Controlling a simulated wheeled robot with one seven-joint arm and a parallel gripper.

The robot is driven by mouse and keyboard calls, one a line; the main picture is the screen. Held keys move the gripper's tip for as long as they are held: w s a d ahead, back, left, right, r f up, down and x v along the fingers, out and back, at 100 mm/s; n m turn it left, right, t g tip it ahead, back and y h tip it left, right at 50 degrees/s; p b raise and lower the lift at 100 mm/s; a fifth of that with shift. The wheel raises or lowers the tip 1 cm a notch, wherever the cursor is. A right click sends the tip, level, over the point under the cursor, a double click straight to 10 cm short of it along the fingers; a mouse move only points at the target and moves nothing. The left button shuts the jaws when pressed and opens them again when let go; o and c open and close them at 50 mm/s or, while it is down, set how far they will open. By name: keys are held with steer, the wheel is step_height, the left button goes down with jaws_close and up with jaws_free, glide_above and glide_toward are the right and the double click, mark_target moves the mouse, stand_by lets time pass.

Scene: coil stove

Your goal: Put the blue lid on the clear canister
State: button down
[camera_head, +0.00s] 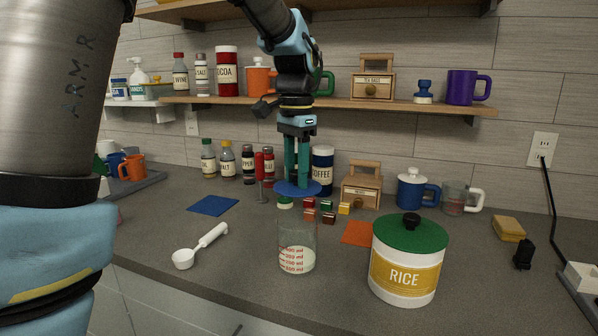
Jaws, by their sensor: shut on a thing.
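My gripper (298,178) points straight down in the middle of the view, its two teal fingers shut on the blue lid (285,188). The lid is a flat round disc, held about level; the fingers hide its middle. The clear canister (297,236) stands upright on the counter, nearer than the lid in the picture. It has red volume marks, white contents at the bottom and an open top. The lid appears above and behind the canister's rim, apart from it. The exact gap is hard to tell.
A white rice jar (403,278) with a green lid stands right of the canister. A white scoop (200,246) lies to its left. Several small colored blocks (327,206) and a coffee jar (322,172) are behind. A wooden shelf (420,106) runs above the counter.

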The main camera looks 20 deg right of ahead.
mark_target(296, 185)
steer(key=shift+a+f+b, duration=0.1)
steer(key=shift+f+b, duration=2)
steer(key=shift+f, duration=0.2)
steer(key=shift+f+b, duration=0.35)
steer(key=shift+f, duration=0.55)
steer(key=shift+r+p, duration=0.1)
steer(key=shift+p, duration=0.35)
steer(key=shift+f+p, duration=0.25)
steer(key=shift+p, duration=0.05)
stand_by(0.4)
jaws_free()
stand_by(0.6)
